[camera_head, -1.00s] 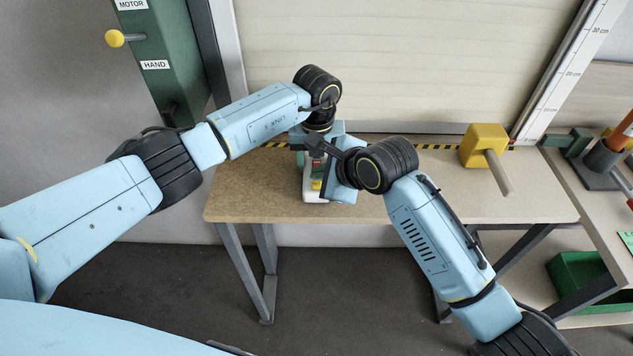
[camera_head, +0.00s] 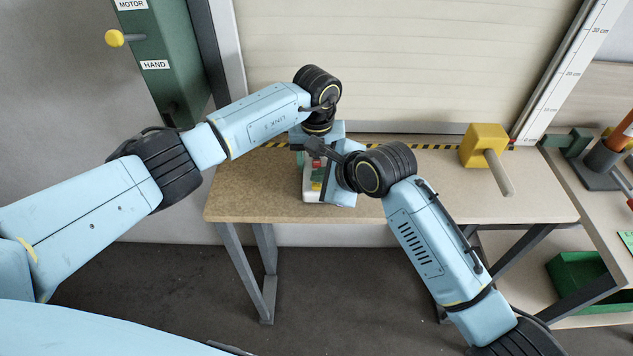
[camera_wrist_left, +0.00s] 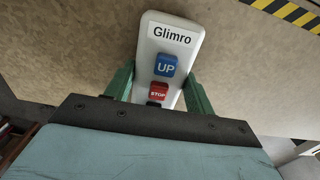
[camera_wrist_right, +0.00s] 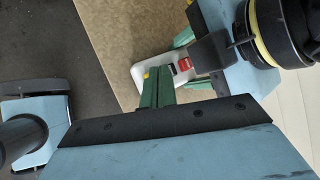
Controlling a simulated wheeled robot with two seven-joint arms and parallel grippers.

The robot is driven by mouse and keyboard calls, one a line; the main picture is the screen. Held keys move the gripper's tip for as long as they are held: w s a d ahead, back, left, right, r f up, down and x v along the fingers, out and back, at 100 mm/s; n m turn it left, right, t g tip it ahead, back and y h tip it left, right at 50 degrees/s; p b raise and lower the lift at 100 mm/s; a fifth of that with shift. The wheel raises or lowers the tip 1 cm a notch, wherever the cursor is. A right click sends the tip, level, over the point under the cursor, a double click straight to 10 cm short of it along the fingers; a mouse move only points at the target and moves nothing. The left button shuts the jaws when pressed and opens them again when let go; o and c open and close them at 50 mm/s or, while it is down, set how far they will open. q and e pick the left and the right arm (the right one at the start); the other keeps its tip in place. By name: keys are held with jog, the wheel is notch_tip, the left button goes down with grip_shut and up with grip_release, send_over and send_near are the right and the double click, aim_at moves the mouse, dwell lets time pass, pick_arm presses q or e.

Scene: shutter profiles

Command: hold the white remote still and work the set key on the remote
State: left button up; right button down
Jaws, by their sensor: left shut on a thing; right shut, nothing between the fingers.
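The white remote (camera_head: 308,190) is upright or nearly flat at the bench's front left, mostly hidden by my arms in the head view. In the left wrist view the remote (camera_wrist_left: 190,52) shows a "Glimro" label, a blue UP key (camera_wrist_left: 165,65), a red STOP key (camera_wrist_left: 158,90) and part of a black key. My left gripper (camera_wrist_left: 160,92) is shut on the remote, one green finger on each side. My right gripper (camera_wrist_right: 158,72) is shut and empty, its tips beside a yellow key (camera_wrist_right: 147,74) at the remote's lower end. Contact and a set marking cannot be made out.
The wooden bench (camera_head: 250,200) has free room to the right, up to a yellow block (camera_head: 484,145) with a peg. The shutter (camera_head: 400,70) stands behind, with striped tape along its foot. A green motor box (camera_head: 165,60) is at the left.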

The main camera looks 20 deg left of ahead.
jog(key=shift+f, duration=0.5)
dwell(0.3)
dwell(0.4)
jog(key=shift+r, duration=0.95)
jog(key=shift+r, duration=2.5)
pick_arm(q)
jog(key=o, duration=1.2)
jog(key=shift+c, duration=0.2)
jog(key=shift+r, duration=0.15)
pick_arm(e)
jog(key=shift+r, duration=0.1)
